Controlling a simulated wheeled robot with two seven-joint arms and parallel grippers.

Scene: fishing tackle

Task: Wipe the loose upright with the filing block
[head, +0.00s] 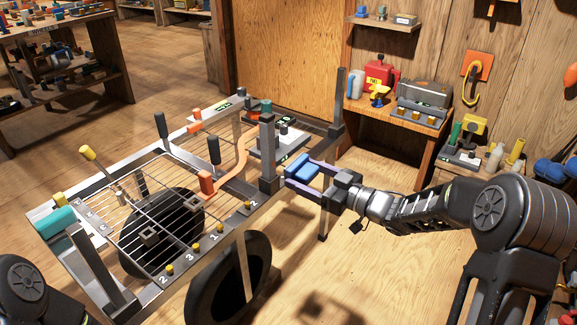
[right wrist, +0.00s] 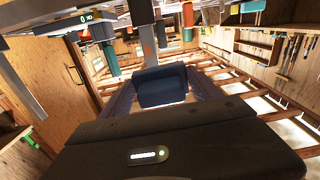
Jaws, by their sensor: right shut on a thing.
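My right gripper (head: 299,169) is shut on a blue block (head: 303,167), which I take to be the filing block. In the right wrist view the dark blue block (right wrist: 162,85) sits between the finger pads. A thick grey upright (head: 267,155) stands on the near rail of the trailer-like frame, just left of the block in the head view. It appears vertical; a gap or contact with the block cannot be told. The upright also shows beyond the block in the right wrist view (right wrist: 146,42). Whether this upright is the loose one is not clear. My left gripper is out of view.
The metal frame (head: 150,285) carries a wire rack, black and orange handles, and numbered yellow pegs. Other grey uprights stand at its far corner (head: 339,98) and near left (head: 95,265). A wooden bench (head: 425,140) with a red can (head: 380,76) is behind. Floor right of the frame is clear.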

